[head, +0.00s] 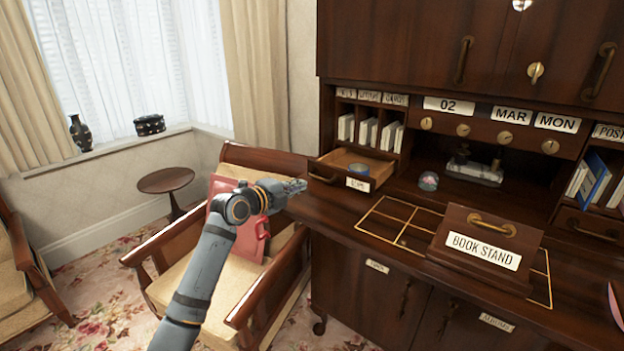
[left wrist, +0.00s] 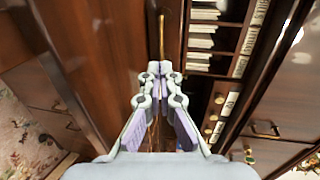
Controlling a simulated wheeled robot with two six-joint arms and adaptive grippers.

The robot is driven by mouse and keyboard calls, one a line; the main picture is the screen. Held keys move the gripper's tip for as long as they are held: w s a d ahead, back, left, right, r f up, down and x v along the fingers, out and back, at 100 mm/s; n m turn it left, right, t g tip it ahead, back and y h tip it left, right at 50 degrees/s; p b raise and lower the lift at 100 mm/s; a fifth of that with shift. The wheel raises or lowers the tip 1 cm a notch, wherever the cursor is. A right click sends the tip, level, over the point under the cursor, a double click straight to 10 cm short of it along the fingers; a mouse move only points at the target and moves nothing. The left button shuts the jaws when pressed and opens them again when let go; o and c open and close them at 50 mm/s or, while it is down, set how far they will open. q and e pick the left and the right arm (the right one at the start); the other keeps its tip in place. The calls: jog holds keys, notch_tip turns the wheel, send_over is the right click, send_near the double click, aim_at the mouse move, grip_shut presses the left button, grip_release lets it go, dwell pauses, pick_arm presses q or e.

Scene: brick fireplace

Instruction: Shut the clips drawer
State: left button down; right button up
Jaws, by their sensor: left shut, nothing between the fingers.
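The clips drawer is the small wooden drawer (head: 325,168) under the left pigeonholes of the desk. It stands pulled out, its inside showing, with a small round blue-rimmed item (head: 359,169) in it. Its front has a brass handle (head: 322,178) and a white label (head: 357,184), too small to read surely. My left gripper (head: 302,185) is shut and empty, just left of the drawer front, near its handle; I cannot tell whether they touch. In the left wrist view the closed fingers (left wrist: 160,70) point toward dark wood and a thin brass strip (left wrist: 161,35).
A book stand box (head: 485,250) sits on the desktop at right, over a brass grid. A glass paperweight (head: 428,181) lies behind the grid. An armchair (head: 175,260) with a red bag (head: 232,205) stands below my left arm. The desktop before the drawer is clear.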

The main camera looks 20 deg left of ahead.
pick_arm(q)
jog(key=p+x, duration=0.1)
jog(key=x, duration=0.5)
jog(key=shift+w+d, duration=0.15)
jog(key=shift+w, duration=0.2)
pick_arm(e)
jog(key=shift+r, duration=0.8)
